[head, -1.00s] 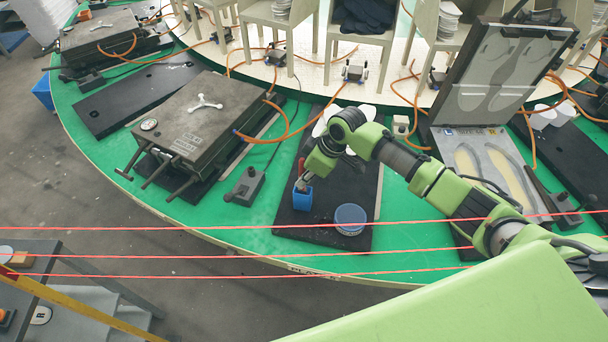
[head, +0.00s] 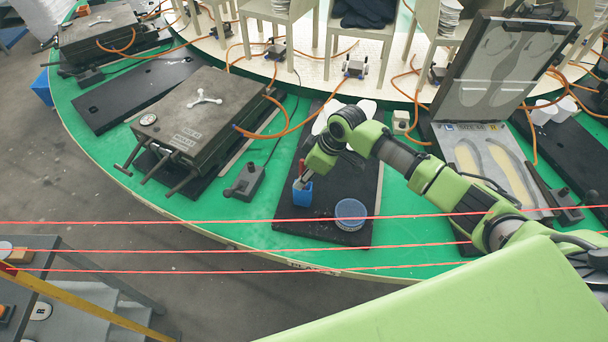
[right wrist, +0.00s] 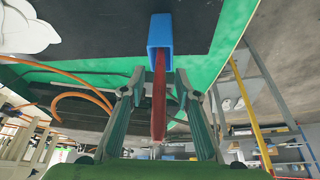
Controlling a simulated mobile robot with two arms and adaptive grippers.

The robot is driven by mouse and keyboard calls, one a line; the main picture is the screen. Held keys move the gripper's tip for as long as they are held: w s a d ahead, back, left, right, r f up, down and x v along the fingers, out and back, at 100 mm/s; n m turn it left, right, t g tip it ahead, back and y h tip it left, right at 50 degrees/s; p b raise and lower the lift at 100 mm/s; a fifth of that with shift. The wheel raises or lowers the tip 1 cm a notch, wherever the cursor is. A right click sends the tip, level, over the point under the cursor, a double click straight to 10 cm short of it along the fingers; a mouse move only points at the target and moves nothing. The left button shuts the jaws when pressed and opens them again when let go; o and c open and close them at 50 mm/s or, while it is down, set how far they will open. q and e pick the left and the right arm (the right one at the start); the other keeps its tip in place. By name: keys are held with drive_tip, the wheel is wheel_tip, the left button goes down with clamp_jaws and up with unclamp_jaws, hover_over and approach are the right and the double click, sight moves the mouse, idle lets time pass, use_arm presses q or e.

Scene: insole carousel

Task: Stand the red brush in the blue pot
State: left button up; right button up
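The red brush (right wrist: 159,100) stands with its lower end inside the square blue pot (right wrist: 160,34), its handle sticking out. In the head view the brush (head: 301,168) shows as a thin red strip above the blue pot (head: 302,194), which sits on a black board. My right gripper (right wrist: 160,95) is open, with one finger on each side of the handle and a visible gap to both. In the head view the right gripper (head: 304,180) is just above the pot and partly covers the brush. My left gripper is not in view.
A round blue-rimmed tub (head: 350,213) stands on the black board (head: 325,232), right of the pot. White insole shapes (head: 322,120) lie behind my gripper. A closed grey mould (head: 200,110) stands left; an open mould (head: 490,150) stands right. Red lines cross the front.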

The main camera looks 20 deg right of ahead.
drive_tip(key=v, duration=1.2)
